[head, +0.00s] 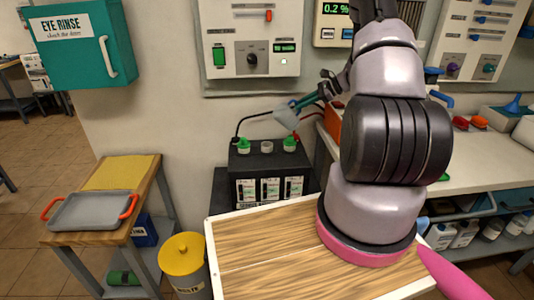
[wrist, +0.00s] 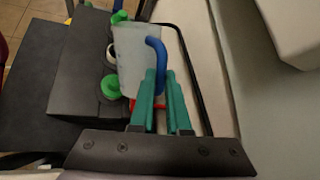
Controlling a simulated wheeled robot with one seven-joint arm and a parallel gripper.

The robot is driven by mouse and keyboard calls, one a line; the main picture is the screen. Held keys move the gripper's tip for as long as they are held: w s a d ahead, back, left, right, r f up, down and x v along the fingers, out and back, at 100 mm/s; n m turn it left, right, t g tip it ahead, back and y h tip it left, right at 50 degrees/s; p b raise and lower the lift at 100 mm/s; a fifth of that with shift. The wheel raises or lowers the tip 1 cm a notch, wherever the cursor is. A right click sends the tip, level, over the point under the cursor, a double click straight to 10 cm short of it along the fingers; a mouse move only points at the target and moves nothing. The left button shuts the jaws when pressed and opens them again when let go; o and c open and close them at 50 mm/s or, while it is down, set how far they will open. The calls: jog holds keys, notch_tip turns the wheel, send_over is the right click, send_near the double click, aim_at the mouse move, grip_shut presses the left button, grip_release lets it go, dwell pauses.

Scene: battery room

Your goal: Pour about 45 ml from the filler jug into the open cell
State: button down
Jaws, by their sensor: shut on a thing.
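The filler jug (head: 286,117) is a translucent whitish cup with a blue handle, also seen in the wrist view (wrist: 133,62). My gripper (head: 297,104) is shut on its handle with teal fingers, which also show in the wrist view (wrist: 161,78). The jug hangs in the air above the right part of the black battery (head: 236,163) and looks tilted in the head view. The open cell (head: 267,147) is the middle one, a pale ring without a cap. Green caps (head: 243,146) (head: 290,144) sit on either side. In the wrist view the jug partly covers the ring (wrist: 110,53). The liquid is not discernible.
A wooden board (head: 265,250) lies in front of the battery. A side table with a grey tray (head: 90,211) and a yellow waste bin (head: 184,264) stand left. A workbench (head: 470,155) is at right. The wall with panels (head: 252,38) is close behind the jug.

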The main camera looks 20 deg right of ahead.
jog(key=w+d+r+m+t+y+b, duration=0.1)
jog(key=d+r+m+y+b, duration=0.2)
jog(key=r+y, duration=0.3)
jog(key=shift+w+d+r+y+b, duration=0.3)
jog(key=shift+d+b, duration=0.1)
jog(key=shift+d, duration=0.15)
jog(key=shift+r, duration=0.1)
dwell(1.8)
jog(key=shift+r, duration=2.35)
